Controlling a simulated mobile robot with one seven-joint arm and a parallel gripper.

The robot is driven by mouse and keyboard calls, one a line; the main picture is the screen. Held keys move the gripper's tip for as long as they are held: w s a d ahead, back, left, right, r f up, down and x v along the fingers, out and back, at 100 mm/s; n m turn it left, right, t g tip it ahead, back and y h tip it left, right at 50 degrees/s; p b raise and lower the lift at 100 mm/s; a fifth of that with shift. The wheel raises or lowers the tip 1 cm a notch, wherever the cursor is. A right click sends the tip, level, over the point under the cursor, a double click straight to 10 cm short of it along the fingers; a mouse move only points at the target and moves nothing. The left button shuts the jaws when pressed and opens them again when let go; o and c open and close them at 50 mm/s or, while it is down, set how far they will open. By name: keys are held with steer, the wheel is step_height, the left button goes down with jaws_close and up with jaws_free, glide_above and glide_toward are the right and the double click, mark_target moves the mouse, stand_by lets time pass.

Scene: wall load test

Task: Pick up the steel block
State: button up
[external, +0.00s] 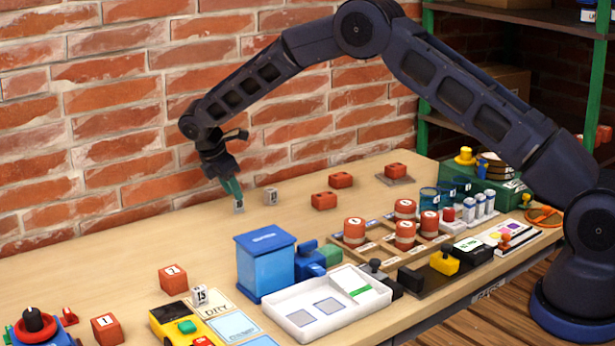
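A small grey metallic block (270,196) with a dark mark on its face stands on the table near the brick wall; it looks like the steel block. My gripper (238,204) points down just left of it, with a gap between them. Its teal fingers end close to the tabletop. A small pale grey piece shows at the fingertips; I cannot tell whether it is a held object or part of the fingers. Another small grey block (200,295), marked with a number, stands at the front left by a yellow device.
Red bricks (324,201) lie to the right of the grey block. The brick wall (100,130) rises close behind my gripper. A blue box (265,265) and a white tray (310,321) stand in front. The table left of my gripper is clear.

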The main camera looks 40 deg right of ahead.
mark_target(239, 205)
steer(key=x, duration=0.4)
steer(key=shift+w+d+f, duration=0.15)
steer(key=shift+d, duration=0.2)
steer(key=shift+c, duration=0.2)
jaws_close()
